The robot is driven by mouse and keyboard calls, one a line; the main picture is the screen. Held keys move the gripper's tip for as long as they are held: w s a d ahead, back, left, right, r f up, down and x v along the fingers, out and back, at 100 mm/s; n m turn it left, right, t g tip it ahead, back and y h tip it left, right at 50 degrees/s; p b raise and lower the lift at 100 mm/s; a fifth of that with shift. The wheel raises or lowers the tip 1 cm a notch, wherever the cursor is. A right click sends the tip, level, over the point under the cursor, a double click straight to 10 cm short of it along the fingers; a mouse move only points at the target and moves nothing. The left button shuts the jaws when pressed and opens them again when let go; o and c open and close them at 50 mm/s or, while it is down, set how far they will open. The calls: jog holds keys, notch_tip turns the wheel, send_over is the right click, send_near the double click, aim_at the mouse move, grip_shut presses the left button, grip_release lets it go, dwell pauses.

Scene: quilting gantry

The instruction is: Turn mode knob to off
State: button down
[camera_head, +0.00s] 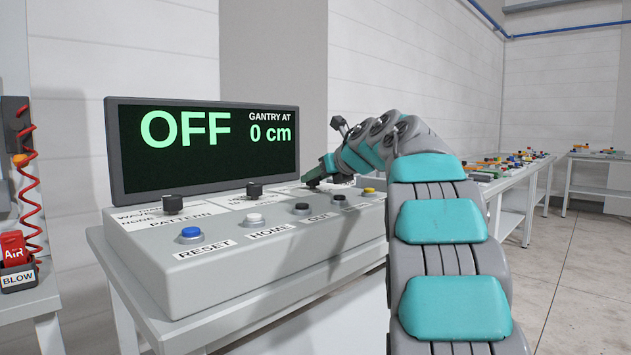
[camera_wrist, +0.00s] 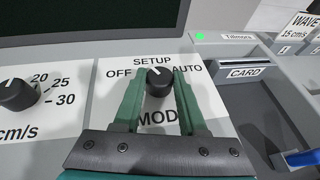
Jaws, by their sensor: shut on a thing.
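The mode knob (camera_wrist: 158,83) is a black dial on a white plate marked OFF, SETUP and AUTO in the wrist view. Its white mark points up, near the SETUP label; I cannot tell its exact setting. My gripper (camera_wrist: 157,88) has its two green fingers shut on the knob, one on each side. In the head view my gripper (camera_head: 318,174) reaches down to the right end of the console and mostly hides the knob.
The grey console (camera_head: 190,280) carries two other black knobs, at the pattern label (camera_head: 172,204) and farther right (camera_head: 254,190). A blue reset button (camera_head: 190,234) and several other buttons line its front. A card slot (camera_wrist: 245,73) lies right of the knob.

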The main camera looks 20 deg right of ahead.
jog(key=shift+d+r+n+y, duration=0.15)
jog(key=shift+d+n+y, duration=0.2)
jog(key=shift+n+y, duration=0.85)
jog(key=shift+y, duration=0.2)
jog(key=shift+a+g, duration=0.1)
jog(key=shift+g, duration=0.2)
jog(key=shift+c, duration=2.3)
grip_release()
